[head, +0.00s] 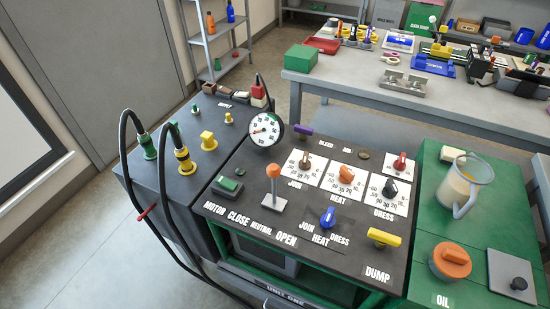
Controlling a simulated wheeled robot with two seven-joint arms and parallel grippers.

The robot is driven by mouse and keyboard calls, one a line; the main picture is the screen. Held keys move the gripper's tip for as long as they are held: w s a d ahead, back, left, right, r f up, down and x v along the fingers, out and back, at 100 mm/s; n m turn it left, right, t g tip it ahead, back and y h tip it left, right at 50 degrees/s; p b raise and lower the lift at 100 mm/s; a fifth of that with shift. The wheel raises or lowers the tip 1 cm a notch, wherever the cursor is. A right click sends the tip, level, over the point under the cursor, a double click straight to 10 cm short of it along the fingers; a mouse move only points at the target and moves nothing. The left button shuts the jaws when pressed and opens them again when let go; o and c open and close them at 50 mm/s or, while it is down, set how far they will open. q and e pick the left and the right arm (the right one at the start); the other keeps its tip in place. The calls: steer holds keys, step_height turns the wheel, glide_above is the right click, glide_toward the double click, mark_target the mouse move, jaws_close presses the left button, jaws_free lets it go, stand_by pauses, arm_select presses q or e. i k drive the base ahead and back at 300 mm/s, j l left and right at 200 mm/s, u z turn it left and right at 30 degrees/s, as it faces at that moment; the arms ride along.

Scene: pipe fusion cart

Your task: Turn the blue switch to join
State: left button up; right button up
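The blue switch (327,216) is a small knob on a dark plate on the sloped top of the cart's control panel (255,200). The label JOIN (306,227) is to its left, HEAT (321,239) is just below it, and DRESS (340,239) is to its lower right. The knob stands roughly upright in the picture; its pointing end is too small to tell for certain. Neither of my grippers is in view, and nothing touches the switch.
An orange-topped lever (273,185) stands left of the switch, and a yellow DUMP handle (383,238) is to its right. Three dials sit behind it, including an orange knob (346,174). A glass jug (466,185) and orange cap (453,260) are on the green surface at right.

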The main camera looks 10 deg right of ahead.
mark_target(328, 221)
steer(key=z, duration=0.9)
